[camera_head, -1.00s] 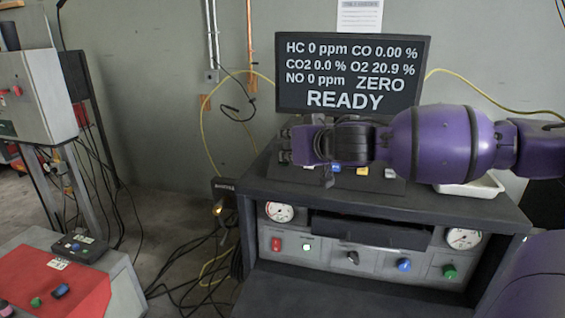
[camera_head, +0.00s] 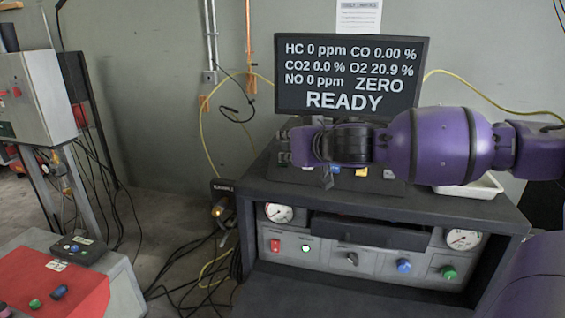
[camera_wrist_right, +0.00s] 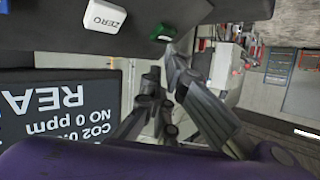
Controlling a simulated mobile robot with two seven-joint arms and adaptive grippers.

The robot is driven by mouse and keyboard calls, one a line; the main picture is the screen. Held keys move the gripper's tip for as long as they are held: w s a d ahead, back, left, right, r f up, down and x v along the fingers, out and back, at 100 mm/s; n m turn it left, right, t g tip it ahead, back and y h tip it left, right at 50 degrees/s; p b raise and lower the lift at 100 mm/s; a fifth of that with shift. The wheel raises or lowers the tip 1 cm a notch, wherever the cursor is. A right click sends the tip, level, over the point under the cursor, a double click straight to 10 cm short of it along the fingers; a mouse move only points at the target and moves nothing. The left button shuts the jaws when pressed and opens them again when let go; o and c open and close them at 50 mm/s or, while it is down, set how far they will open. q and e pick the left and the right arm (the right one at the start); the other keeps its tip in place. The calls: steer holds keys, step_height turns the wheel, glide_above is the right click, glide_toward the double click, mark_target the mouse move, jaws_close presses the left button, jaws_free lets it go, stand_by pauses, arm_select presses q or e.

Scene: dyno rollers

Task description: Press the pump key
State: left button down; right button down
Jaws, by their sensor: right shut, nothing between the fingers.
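My right gripper (camera_head: 285,148) is over the left part of the dark key panel (camera_head: 400,187), under the monitor. Its fingers are shut and empty. In the right wrist view the fingertips (camera_wrist_right: 172,52) are close to a green key (camera_wrist_right: 163,32); I cannot tell whether they touch it. A white ZERO key (camera_wrist_right: 105,15) sits beside the green one. No pump label is readable. My left gripper is not in view.
The monitor (camera_head: 350,75) behind the panel reads ZERO and READY. A white tray (camera_head: 472,190) lies right of the panel. The cabinet front below has gauges, knobs and a lit button (camera_head: 305,248). A red-topped console (camera_head: 75,285) stands at the lower left.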

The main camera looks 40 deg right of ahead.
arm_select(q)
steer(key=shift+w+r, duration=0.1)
arm_select(e)
steer(key=shift+d+f, duration=0.1)
stand_by(0.3)
steer(key=shift+w+d+f, duration=0.15)
steer(key=shift+w+f, duration=0.05)
steer(key=shift+f, duration=0.05)
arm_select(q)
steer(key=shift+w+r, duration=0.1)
arm_select(e)
steer(key=shift+s+a+r+p, duration=0.2)
steer(key=shift+a+r+p, duration=0.1)
steer(key=shift+r, duration=0.15)
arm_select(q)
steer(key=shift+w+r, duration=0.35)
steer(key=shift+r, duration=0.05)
arm_select(e)
steer(key=shift+f, duration=0.1)
